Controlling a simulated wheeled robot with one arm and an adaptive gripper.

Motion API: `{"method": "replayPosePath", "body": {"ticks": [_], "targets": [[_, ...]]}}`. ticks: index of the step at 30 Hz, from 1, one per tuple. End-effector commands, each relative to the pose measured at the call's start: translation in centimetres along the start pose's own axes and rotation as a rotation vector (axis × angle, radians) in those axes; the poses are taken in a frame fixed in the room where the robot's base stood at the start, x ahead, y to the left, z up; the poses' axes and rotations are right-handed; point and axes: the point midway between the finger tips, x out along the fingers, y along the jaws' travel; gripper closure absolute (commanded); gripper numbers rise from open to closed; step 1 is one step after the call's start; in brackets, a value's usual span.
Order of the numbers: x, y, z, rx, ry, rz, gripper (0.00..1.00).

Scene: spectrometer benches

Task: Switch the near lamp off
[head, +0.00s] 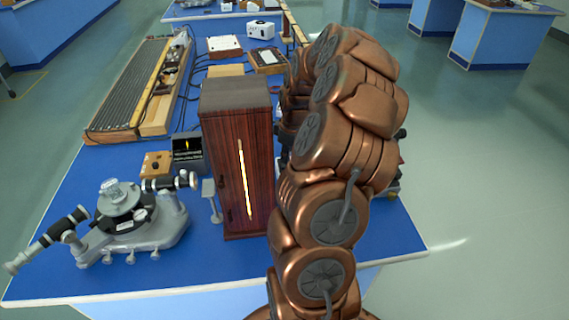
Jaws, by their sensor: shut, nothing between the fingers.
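The near lamp is a tall dark-red wooden housing (222,160) with a grey top, standing upright on the blue bench. A bright yellow-white slit glows down its front face, so it is lit. No switch can be made out clearly on it. My copper-coloured arm rises just right of the housing and hides its right side and what stands behind. My gripper is hidden behind the arm, so its fingers and their distance to the lamp cannot be seen. A small tan box (155,164) with a dark knob lies left of the lamp.
A grey spectrometer (130,222) stands at the front left of the bench (90,287). A small black display (187,150) is behind it. A long ribbed wooden apparatus (140,90) lies at the back left. Other benches stand farther off; the floor (490,180) at right is clear.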

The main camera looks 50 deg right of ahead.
Motion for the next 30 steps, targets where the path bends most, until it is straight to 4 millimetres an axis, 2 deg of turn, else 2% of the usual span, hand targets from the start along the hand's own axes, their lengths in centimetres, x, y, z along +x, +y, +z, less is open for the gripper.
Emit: {"method": "replayPosePath", "body": {"ticks": [30], "targets": [[1.2, 0.0, 0.2, 0.000, 0.000, 0.000, 1.00]]}}
